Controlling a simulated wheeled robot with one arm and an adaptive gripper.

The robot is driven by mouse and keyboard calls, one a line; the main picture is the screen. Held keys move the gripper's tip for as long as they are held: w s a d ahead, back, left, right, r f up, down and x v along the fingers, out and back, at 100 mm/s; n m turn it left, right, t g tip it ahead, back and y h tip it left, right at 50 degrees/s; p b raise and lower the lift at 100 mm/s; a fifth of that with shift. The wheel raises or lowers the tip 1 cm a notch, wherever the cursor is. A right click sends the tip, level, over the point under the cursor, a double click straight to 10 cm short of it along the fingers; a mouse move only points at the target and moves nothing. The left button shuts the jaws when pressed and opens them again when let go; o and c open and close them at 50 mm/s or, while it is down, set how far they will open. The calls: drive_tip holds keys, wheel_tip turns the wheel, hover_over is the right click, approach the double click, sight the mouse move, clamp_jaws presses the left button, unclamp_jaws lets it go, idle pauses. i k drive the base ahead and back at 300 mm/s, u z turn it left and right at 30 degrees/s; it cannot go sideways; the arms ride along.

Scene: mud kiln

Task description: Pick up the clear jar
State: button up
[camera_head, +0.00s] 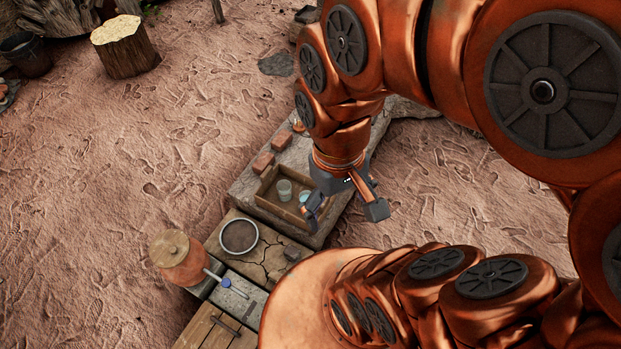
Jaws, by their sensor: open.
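A shallow wooden box (262,204) sits on a stone slab. In it stands a clear, pale greenish glass vessel (284,191), which looks like the clear jar. A smaller bluish vessel (304,197) stands to its right, close to my gripper and partly covered by it. My gripper (344,210) is open and empty, with its two dark fingers spread. Its left finger overlaps the box's right end in the picture; its right finger is right of the slab. I cannot tell its height above the box.
Bricks (263,163) lie on the slab (246,185) behind the box. Nearer are a round sieve-like pan (239,236), a lidded clay pot (178,258), a blue-ended tool (226,283) and a wooden board (208,330). A tree stump (125,48) stands far left. Bare earth lies around.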

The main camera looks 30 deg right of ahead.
sight(285, 189)
drive_tip(key=u, duration=3.15)
drive_tip(key=k, duration=1.75)
drive_tip(key=z, duration=1.35)
drive_tip(key=i, duration=0.5)
